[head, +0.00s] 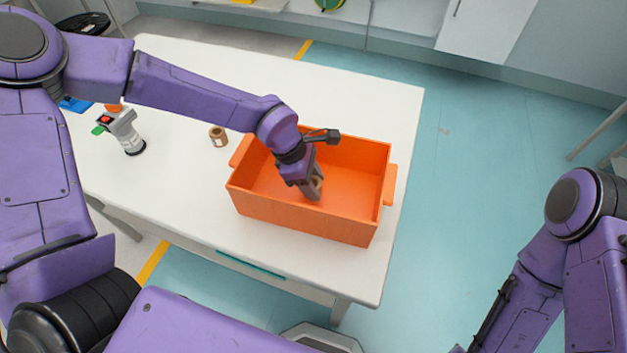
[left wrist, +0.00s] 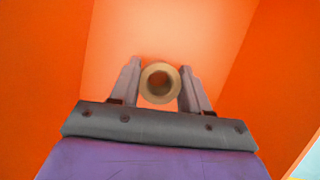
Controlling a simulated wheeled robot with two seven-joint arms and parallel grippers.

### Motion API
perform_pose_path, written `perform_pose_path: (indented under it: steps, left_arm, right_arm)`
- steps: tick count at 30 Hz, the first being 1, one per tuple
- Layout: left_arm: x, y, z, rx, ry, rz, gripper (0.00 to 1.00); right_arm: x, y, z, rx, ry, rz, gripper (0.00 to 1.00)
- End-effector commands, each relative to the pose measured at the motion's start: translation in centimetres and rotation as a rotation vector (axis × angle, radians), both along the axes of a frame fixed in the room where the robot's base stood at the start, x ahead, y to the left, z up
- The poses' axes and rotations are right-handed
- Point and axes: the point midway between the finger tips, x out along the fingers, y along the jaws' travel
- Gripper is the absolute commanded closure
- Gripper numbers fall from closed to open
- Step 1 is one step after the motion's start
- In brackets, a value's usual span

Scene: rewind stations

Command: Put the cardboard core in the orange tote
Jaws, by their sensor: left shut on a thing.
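The orange tote (head: 310,218) stands on the white table, open at the top. My left gripper (head: 314,190) reaches down inside the tote and is shut on a cardboard core. The core (head: 317,182) is mostly hidden by the fingers in the head view. In the left wrist view the core (left wrist: 160,83) shows end-on as a tan ring between the two fingers (left wrist: 160,88), with orange walls around it. I cannot tell whether the core touches the tote floor. My right gripper is not in view; only part of my right arm shows at the right.
Another small brown roll (head: 218,136) stands on the white table (head: 395,110) left of the tote. A grey and white device (head: 126,132) with a red button stands further left. Blue, orange and green items lie behind it. The floor right of the table is clear.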

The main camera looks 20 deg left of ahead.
Motion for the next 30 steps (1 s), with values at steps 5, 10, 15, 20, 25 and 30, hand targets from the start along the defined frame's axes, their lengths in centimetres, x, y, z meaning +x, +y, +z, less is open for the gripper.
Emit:
perform_pose_path:
  steps: [5,10,15,20,25,30]
  left_arm:
    - [0.0,0.0,-0.3,0.000,0.001,0.001,0.51]
    - [0.0,0.0,-0.2,0.000,0.001,0.000,0.29]
    - [0.0,0.0,-0.2,0.000,0.001,0.000,0.29]
    - [0.0,0.5,1.4,-0.003,-0.002,0.002,0.29]
    - [-0.3,2.2,5.6,-0.005,-0.005,0.004,0.29]
    - [-0.6,3.7,9.2,-0.003,-0.003,0.001,0.29]
  right_arm:
    - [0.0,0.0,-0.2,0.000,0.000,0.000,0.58]
    - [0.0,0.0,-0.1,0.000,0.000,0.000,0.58]
    - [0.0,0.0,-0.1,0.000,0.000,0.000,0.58]
    - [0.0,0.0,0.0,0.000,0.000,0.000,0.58]
    - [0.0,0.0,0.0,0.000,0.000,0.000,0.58]
    - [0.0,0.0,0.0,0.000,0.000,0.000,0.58]
